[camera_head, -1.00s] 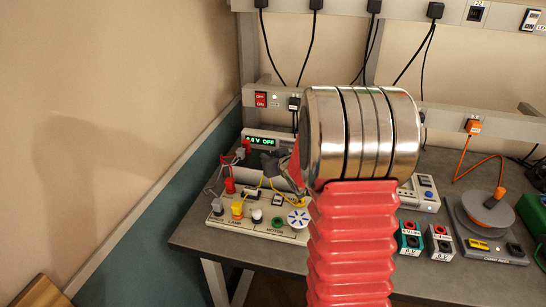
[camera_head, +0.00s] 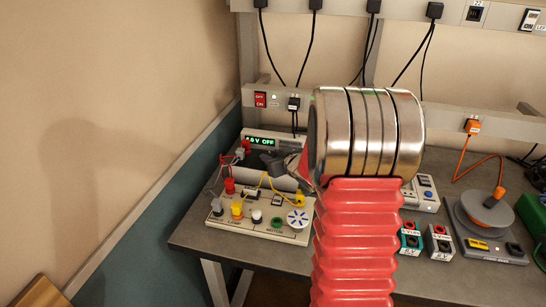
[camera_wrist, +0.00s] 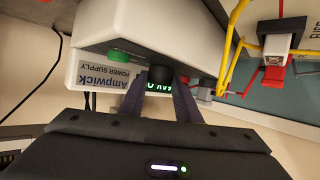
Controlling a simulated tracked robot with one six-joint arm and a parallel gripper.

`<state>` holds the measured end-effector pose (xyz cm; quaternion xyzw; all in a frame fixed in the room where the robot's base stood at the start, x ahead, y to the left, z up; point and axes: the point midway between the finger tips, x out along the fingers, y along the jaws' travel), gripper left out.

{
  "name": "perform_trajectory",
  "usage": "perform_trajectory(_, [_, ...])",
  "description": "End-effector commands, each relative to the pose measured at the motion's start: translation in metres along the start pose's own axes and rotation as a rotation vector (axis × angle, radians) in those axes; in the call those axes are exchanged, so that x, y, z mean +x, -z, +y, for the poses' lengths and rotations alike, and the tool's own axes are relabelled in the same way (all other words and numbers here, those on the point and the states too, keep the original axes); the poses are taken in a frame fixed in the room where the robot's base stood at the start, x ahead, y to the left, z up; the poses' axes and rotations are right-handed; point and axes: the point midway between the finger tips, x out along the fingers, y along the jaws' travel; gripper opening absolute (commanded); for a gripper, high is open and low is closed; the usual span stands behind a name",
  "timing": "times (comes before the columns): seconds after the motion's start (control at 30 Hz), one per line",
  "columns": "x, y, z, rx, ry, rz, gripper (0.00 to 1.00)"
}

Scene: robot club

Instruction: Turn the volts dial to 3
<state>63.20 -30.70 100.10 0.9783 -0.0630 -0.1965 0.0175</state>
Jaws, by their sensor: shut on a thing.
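The white power supply (camera_head: 266,175) stands at the left end of the bench, with its name upside down in the wrist view (camera_wrist: 103,75). Its green display (camera_head: 262,141) ends in "V OFF"; the first digit is hard to read. In the wrist view a black dial (camera_wrist: 160,74) sits on its front between my two fingers. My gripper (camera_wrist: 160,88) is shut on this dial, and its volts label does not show. A green knob (camera_wrist: 118,57) is beside it. In the head view my arm partly hides the gripper and the dial.
A circuit board (camera_head: 258,225) with lamp, motor and yellow wires lies in front of the supply. Power cords (camera_head: 294,103) hang behind.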

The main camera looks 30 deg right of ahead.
Motion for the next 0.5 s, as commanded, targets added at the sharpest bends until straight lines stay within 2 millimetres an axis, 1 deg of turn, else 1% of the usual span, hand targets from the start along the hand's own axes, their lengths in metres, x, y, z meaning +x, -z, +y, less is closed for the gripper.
perform_trajectory(0.03, [-0.0007,-0.0036,0.0018,-0.005,0.013,-0.005,0.08])
perform_trajectory(0.5, [0.0001,-0.0039,0.0054,-0.074,0.182,0.005,0.08])
